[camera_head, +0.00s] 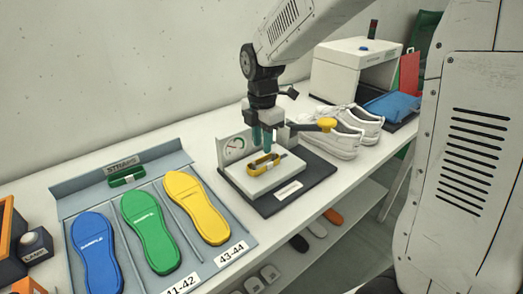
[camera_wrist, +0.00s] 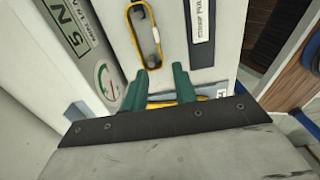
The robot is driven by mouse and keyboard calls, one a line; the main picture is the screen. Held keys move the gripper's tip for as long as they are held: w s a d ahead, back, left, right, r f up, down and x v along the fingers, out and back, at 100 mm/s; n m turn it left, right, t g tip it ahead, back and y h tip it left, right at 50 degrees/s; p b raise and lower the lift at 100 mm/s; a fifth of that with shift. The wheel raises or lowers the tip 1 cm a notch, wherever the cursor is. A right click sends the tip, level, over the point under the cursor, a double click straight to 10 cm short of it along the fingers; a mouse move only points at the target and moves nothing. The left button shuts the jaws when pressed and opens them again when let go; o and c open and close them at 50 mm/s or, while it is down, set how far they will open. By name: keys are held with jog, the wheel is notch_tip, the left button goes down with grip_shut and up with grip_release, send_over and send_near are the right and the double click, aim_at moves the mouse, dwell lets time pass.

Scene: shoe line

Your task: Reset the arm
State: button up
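My gripper (camera_head: 262,142) is above the white test stand with the gauge (camera_head: 235,148), left of its yellow-ended lever (camera_head: 326,124). Its two teal fingers point down. In the wrist view the fingers of my gripper (camera_wrist: 160,78) stand apart with a gap between them, and I see nothing held. A yellow-rimmed loop (camera_head: 263,163) lies on the stand just below the fingers. It also shows in the wrist view (camera_wrist: 130,12), beyond the fingertips. Another bit of yellow shows low behind the fingers there; I cannot tell what it is.
A grey tray holds a blue insole (camera_head: 96,252), a green insole (camera_head: 150,232) and a yellow insole (camera_head: 197,207) at left. White shoes (camera_head: 338,138), a white box machine (camera_head: 345,75) and a blue pouch (camera_head: 393,105) stand at right. A lower shelf (camera_head: 318,232) holds several small items.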

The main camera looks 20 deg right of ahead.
jog(key=shift+r, duration=0.1)
dwell(0.3)
jog(key=s+d+r+m, duration=0.1)
jog(key=s+r+m, duration=0.1)
jog(key=s+m, duration=0.5)
jog(key=s+d+r+m+t, duration=0.1)
jog(key=s+d+r+m, duration=0.1)
jog(key=s+m, duration=0.5)
jog(key=s+d+r+m, duration=0.1)
jog(key=s+r+m, duration=0.3)
jog(key=s, duration=0.9)
jog(key=m, duration=0.3)
jog(key=shift+s+d+m, duration=0.25)
jog(key=shift+d+m, duration=0.05)
jog(key=shift+d, duration=0.1)
